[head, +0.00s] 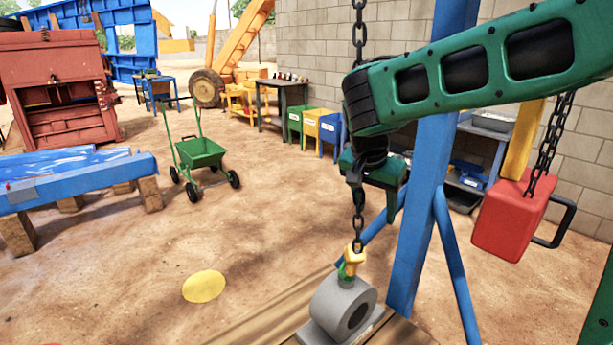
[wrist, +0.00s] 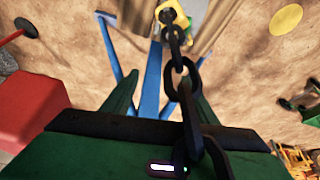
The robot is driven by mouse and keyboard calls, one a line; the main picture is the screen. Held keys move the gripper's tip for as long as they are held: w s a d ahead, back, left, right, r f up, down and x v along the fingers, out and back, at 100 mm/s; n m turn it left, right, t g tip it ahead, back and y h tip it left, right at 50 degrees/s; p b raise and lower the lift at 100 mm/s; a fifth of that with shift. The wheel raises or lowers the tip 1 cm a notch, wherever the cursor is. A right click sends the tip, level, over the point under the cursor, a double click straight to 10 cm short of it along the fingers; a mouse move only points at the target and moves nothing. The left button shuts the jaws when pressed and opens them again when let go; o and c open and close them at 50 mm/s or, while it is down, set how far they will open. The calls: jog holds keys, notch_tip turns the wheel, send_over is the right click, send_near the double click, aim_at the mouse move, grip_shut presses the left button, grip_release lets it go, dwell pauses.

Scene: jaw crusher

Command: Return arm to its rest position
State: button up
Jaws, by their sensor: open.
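My gripper (head: 378,198) hangs from the green arm, in the middle right of the head view, pointing down. Its two green fingers are spread in the wrist view (wrist: 160,85), with no object clamped between them. A dark hanging chain (head: 359,240) runs down close beside the gripper in the head view; contact cannot be told. In the wrist view the chain (wrist: 182,75) crosses close in front of the camera. It ends at a yellow hook (head: 353,252) on a grey block with a round hole (head: 338,305).
A blue post (head: 425,215) with slanted braces stands just right of the gripper. A red box (head: 508,215) hangs at the right on another chain. A green cart (head: 200,155) and a blue-topped table (head: 75,180) stand left. Open sandy ground with a yellow disc (head: 204,286) lies between.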

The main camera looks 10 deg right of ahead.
jog(key=s+d+f+n+g+y, duration=0.1)
jog(key=s+d+f+g, duration=0.25)
jog(key=s+d, duration=1.6)
jog(key=s+a+f+n+y, duration=0.1)
jog(key=s+f+y, duration=0.1)
jog(key=s, duration=0.9)
jog(key=shift+a+f+n, duration=0.3)
jog(key=shift+a+f, duration=0.05)
jog(key=shift+f, duration=0.3)
jog(key=shift+t, duration=0.25)
jog(key=shift+w+f, duration=0.25)
jog(key=shift+w, duration=0.3)
